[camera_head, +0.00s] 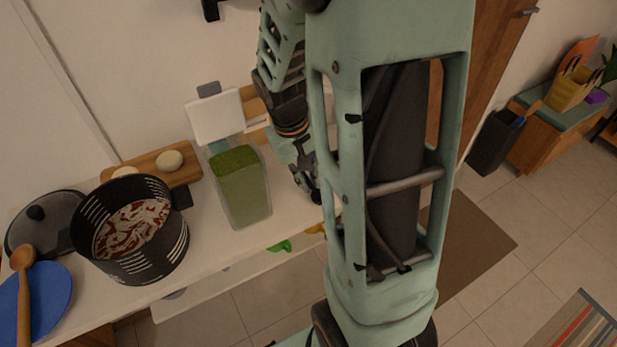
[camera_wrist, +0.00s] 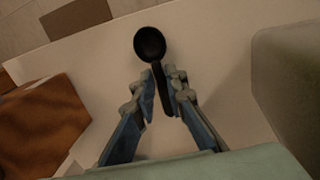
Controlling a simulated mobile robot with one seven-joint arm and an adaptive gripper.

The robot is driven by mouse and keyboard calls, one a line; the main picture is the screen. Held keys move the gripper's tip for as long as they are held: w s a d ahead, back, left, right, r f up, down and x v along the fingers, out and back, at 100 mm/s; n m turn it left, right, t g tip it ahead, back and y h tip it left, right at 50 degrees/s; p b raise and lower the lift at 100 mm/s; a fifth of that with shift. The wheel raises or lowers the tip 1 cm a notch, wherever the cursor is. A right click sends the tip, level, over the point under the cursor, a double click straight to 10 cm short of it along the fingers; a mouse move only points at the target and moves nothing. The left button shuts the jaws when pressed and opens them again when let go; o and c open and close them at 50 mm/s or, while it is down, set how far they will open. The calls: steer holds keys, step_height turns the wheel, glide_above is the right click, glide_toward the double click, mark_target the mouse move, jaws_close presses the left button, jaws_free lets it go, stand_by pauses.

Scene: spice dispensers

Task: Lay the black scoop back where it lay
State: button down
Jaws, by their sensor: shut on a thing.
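The black scoop (camera_wrist: 150,44) shows in the wrist view, its round bowl pointing away from me and its handle running back between my fingers. My gripper (camera_wrist: 160,84) is shut on the handle, over the white counter. I cannot tell whether the scoop touches the counter. In the head view my gripper (camera_head: 308,182) is low over the counter, right of the clear container of green contents (camera_head: 243,190). My arm hides part of it there, and I cannot make out the scoop in that view.
A black pot (camera_head: 130,230) with red and white contents stands at left, near a wooden board (camera_head: 188,178), a lid (camera_head: 38,222) and a blue plate (camera_head: 50,295). In the wrist view, a brown object (camera_wrist: 45,125) lies left and a greyish block (camera_wrist: 290,80) stands right. Bare counter (camera_wrist: 215,60) lies between.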

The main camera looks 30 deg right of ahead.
steer(key=c, duration=1.9)
jaws_free()
steer(key=shift+r, duration=0.1)
